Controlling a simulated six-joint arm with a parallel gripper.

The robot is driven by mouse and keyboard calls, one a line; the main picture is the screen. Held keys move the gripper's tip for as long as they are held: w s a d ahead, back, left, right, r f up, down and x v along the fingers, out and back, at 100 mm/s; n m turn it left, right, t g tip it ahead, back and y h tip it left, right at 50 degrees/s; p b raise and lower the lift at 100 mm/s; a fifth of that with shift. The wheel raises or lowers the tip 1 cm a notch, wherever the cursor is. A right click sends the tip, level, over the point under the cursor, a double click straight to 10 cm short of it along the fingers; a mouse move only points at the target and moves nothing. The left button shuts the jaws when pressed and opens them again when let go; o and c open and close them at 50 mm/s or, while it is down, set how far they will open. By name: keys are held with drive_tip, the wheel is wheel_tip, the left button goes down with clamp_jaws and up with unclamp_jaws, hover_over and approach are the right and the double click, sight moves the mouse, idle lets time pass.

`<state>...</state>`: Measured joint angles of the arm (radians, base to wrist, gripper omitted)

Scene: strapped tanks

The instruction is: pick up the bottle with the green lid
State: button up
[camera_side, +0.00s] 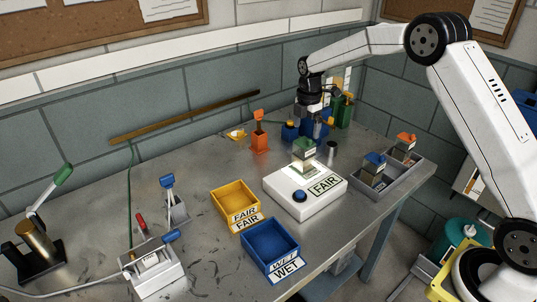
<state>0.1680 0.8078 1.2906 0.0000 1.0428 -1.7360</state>
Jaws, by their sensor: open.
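The bottle with the green lid (303,147) stands upright on a white device (278,194) with a blue button and a FAIR label. My gripper (318,131) points down, open, just above and slightly right of the green lid in the picture. Its fingers are small and dark against the blue objects behind, so its exact distance from the bottle is hard to tell. No contact with the bottle is visible.
A grey tray (392,184) to the right holds a blue-lidded bottle (375,160) and an orange-lidded one (405,140). Yellow (235,199) and blue (270,242) bins stand left and in front. A metal cylinder (332,151) and an orange holder (259,140) stand nearby.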

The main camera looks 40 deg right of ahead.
sight(305, 142)
drive_tip(key=shift+f, duration=0.1)
drive_tip(key=shift+f, duration=1.25)
drive_tip(key=shift+d+f, duration=0.1)
drive_tip(key=shift+f, duration=2.45)
drive_tip(key=shift+w, duration=0.1)
clamp_jaws()
